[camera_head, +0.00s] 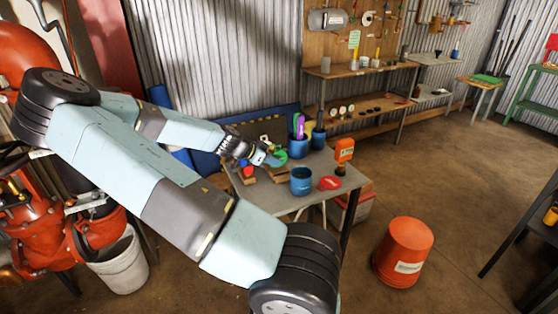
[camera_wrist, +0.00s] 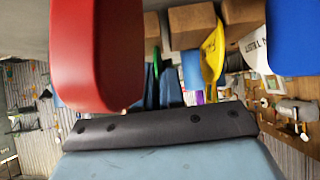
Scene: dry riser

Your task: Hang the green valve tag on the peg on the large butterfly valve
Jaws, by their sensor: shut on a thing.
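My gripper (camera_head: 268,159) is over the grey worktable, shut on the green valve tag (camera_head: 280,157). The tag shows as a round green disc at the fingertips in the head view. In the wrist view the tag (camera_wrist: 157,60) is a thin green edge between the two blue-grey fingers (camera_wrist: 165,90). Whether it touches the table or a block is unclear. Large orange-red pipework (camera_head: 90,240) stands at the left, partly hidden behind my arm. I cannot make out the butterfly valve's peg.
A yellow tag (camera_wrist: 213,55) is close beside the fingers. An orange bucket (camera_head: 403,252) stands on open floor.

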